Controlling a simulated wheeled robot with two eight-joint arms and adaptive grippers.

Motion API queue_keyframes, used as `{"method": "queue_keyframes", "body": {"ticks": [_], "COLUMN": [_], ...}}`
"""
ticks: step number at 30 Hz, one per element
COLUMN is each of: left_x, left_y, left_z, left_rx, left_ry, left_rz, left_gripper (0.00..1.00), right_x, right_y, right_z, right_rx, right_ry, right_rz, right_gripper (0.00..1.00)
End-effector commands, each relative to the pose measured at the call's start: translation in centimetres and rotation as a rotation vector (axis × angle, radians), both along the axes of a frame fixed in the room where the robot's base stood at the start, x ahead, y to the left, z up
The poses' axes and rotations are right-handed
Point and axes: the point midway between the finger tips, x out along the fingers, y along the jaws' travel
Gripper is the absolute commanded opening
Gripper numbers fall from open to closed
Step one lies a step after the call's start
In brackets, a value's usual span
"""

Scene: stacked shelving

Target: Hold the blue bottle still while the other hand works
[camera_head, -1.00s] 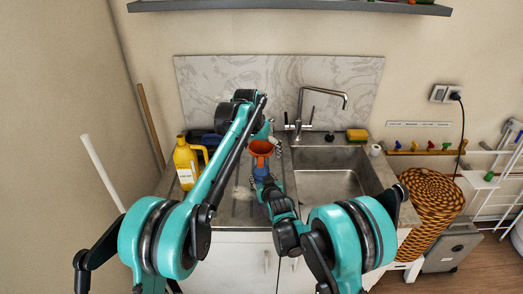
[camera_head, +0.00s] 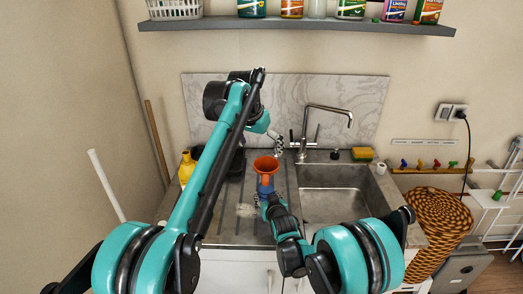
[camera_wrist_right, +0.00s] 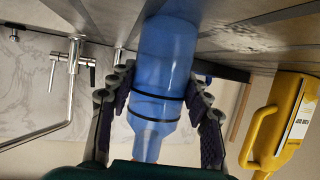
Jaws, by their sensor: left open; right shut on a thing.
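The blue bottle (camera_head: 264,188) stands at the left of the sink, mostly hidden by my right gripper in the head view. An orange funnel (camera_head: 266,165) sits on its top. My right gripper (camera_head: 268,200) is shut around the bottle. In the right wrist view, which is upside down, the fingers (camera_wrist_right: 157,103) press the blue bottle (camera_wrist_right: 168,55) from both sides, near two dark bands.
A yellow jug (camera_head: 187,168) is at the left, partly behind my left arm; it also shows in the right wrist view (camera_wrist_right: 265,122). The sink (camera_head: 335,195) and tap (camera_head: 330,110) are at the right. A shelf (camera_head: 300,25) with containers is above.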

Motion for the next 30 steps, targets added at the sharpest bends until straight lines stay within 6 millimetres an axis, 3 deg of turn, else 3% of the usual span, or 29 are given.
{"method": "queue_keyframes", "body": {"ticks": [6, 7, 9, 20, 23, 30], "left_x": [0.0, 0.0, 0.0, 0.0, 0.0, 0.0], "left_y": [0.0, 0.0, 0.0, 0.0, 0.0, 0.0], "left_z": [0.0, 0.0, 0.0, -0.1, -0.1, -0.1], "left_rx": [0.000, 0.000, 0.000, 0.000, 0.000, 0.000], "left_ry": [0.000, 0.000, 0.000, 0.000, 0.000, 0.000], "left_rz": [0.000, 0.000, 0.000, 0.000, 0.000, 0.000], "left_gripper": [1.00, 1.00, 1.00, 1.00, 1.00, 1.00], "right_x": [0.0, 0.0, 0.0, -0.3, -1.3, -5.9], "right_y": [0.0, 0.0, 0.0, -0.1, -0.3, -1.3], "right_z": [0.0, 0.0, 0.0, 0.1, 0.6, 2.5], "right_rx": [0.000, 0.000, 0.000, 0.000, 0.000, 0.000], "right_ry": [0.000, 0.000, 0.000, 0.000, 0.000, 0.000], "right_rz": [0.000, 0.000, 0.000, 0.000, 0.000, 0.000], "right_gripper": [0.20, 0.56, 0.73, 0.73, 0.73, 0.73]}}
